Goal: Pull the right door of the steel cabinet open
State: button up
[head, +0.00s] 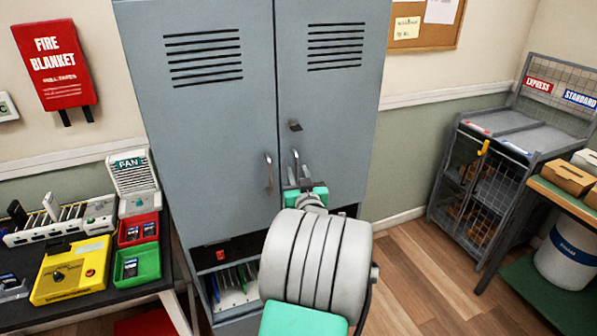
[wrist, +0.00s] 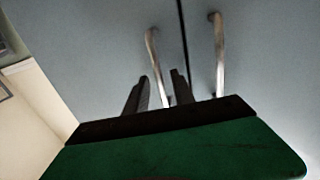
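The steel cabinet (head: 200,115) is tall and blue-grey, with two vented doors that look shut. The right door (head: 330,115) has a vertical bar handle (head: 295,160) close to the seam. The left door's handle (head: 268,172) is just left of the seam. My gripper (head: 298,174) is at the right door's handle. The wrist view appears turned over, so the right door's handle (wrist: 154,55) shows left of the seam. It runs down between my two dark fingers (wrist: 158,88), which are apart with gaps beside the bar. The handle's lower end is hidden behind the gripper.
A dark table (head: 100,318) with a yellow box (head: 72,270) and red and green bins stands left of the cabinet. A wire cage unit (head: 483,180) and a bench with boxes stand at right. Wooden floor (head: 410,275) lies open between the cabinet and the cage.

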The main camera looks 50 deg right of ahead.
grip_shut()
jog(key=shift+s, duration=0.1)
dwell(1.3)
